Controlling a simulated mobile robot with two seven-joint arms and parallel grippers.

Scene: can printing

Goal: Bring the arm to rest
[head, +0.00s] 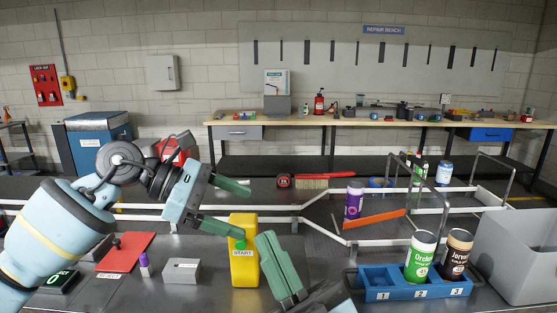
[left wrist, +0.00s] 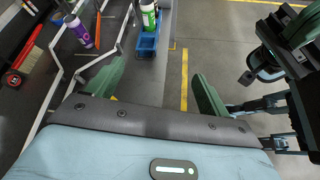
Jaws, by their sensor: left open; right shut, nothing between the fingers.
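My left gripper (head: 243,208) is open and empty, raised in the middle of the head view beside the yellow START box (head: 243,272). Its spread green fingers also show in the left wrist view (left wrist: 156,74), with nothing between them. My right gripper (head: 266,236) is shut and empty, low in the head view just right of the START box. Only its fingers and part of its wrist show there.
A blue rack (head: 377,296) at the right holds a green can (head: 420,258) in slot 2 and a brown can (head: 455,256) in slot 3; slot 1 is empty. A purple can (head: 354,202) stands on the railed track by an orange bar (head: 374,219). A grey bin (head: 520,255) stands far right.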

